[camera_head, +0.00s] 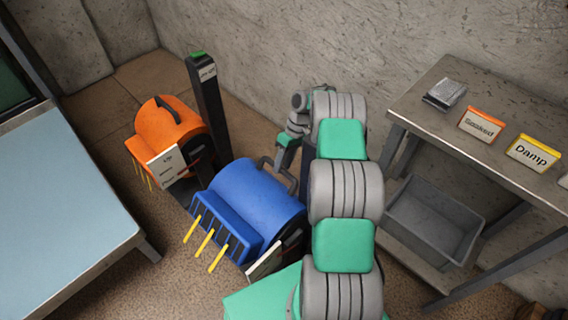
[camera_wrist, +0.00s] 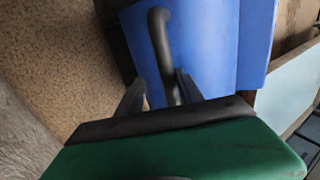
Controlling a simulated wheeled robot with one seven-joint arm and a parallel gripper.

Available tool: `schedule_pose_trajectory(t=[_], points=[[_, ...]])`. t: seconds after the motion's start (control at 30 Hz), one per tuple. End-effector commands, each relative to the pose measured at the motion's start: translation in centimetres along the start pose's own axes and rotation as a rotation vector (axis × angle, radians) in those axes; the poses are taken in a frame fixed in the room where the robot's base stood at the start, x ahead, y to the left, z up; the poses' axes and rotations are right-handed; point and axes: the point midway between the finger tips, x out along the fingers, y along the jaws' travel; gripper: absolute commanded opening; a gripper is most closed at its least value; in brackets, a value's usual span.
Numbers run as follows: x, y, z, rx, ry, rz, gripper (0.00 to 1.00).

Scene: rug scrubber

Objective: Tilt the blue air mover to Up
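The blue air mover (camera_head: 255,200) sits on the floor in the middle of the head view, with yellow prongs at its front and a white label plate (camera_head: 265,262) at its lower right side. Its dark curved handle (camera_head: 291,176) is at the back right. My gripper (camera_head: 285,152) is at the handle, partly hidden by my arm. In the wrist view the blue body (camera_wrist: 215,40) and the handle (camera_wrist: 160,45) show. My gripper's fingers (camera_wrist: 158,88) are apart, with the handle's near end between them, closer to the right finger. The label's writing is unreadable.
An orange air mover (camera_head: 168,132) stands at the left behind the blue one, beside a dark post (camera_head: 208,105) with a green top. A light-blue table (camera_head: 55,215) is at the left. A bench (camera_head: 425,110) with "Soaked" and "Damp" signs and a grey bin (camera_head: 432,222) are at the right.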

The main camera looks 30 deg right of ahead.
Motion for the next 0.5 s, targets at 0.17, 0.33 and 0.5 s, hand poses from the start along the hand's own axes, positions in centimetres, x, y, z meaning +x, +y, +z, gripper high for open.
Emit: schedule_pose_trajectory(t=[0.17, 0.33, 0.5], points=[[-1.5, 0.0, -0.1, 0.001, 0.004, 0.004, 0.41], [-5.1, 0.0, -0.1, 0.0, 0.003, 0.003, 0.41], [-7.5, -0.1, -0.1, 0.001, 0.001, 0.0, 0.41]])
